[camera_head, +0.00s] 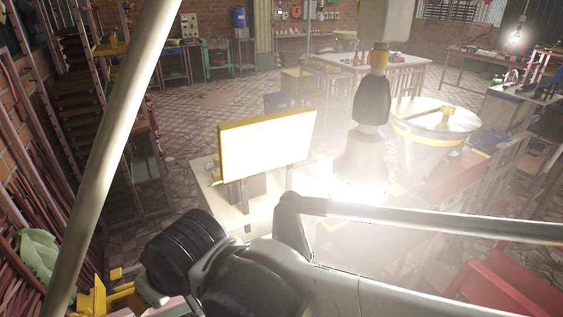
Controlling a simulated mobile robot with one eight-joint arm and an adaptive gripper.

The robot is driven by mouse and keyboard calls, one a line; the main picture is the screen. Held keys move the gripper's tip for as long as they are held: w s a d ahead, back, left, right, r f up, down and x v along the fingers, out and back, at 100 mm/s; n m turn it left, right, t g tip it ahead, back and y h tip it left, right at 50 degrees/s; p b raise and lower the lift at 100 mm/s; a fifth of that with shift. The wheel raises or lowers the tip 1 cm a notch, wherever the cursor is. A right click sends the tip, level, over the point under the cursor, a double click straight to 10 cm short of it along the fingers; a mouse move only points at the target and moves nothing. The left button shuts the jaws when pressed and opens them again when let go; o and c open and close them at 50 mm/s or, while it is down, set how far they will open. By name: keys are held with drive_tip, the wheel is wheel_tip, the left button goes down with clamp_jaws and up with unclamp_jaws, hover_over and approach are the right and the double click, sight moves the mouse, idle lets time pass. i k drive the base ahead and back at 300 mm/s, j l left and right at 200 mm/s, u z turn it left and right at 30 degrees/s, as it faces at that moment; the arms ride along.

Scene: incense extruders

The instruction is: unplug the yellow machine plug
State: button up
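I cannot make out the yellow machine plug for certain. A yellow-framed panel (266,146) with a glaring white face stands on a pale surface (212,185) in the middle. Small yellow parts (97,300) show at the lower left edge, partly cut off; I cannot tell what they belong to. My gripper's fingers are not seen.
Wooden racks (80,85) and bundled sticks (25,230) line the left. A red object (505,285) lies lower right. Worktables (370,65) stand behind. Tiled floor (205,105) is open at back left.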

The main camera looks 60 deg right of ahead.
sight(321, 160)
drive_tip(key=k+l+u, duration=0.2)
drive_tip(key=u, duration=0.2)
drive_tip(key=k+l+u, duration=0.15)
drive_tip(key=u, duration=0.3)
drive_tip(key=k+u, duration=0.4)
drive_tip(key=k+l+u, duration=0.1)
drive_tip(key=u, duration=0.3)
drive_tip(key=k+l+z, duration=0.1)
drive_tip(key=k+z, duration=0.2)
drive_tip(key=z, duration=0.15)
drive_tip(key=k+l+z, duration=0.2)
drive_tip(key=z, duration=0.3)
drive_tip(key=k+l, duration=0.05)
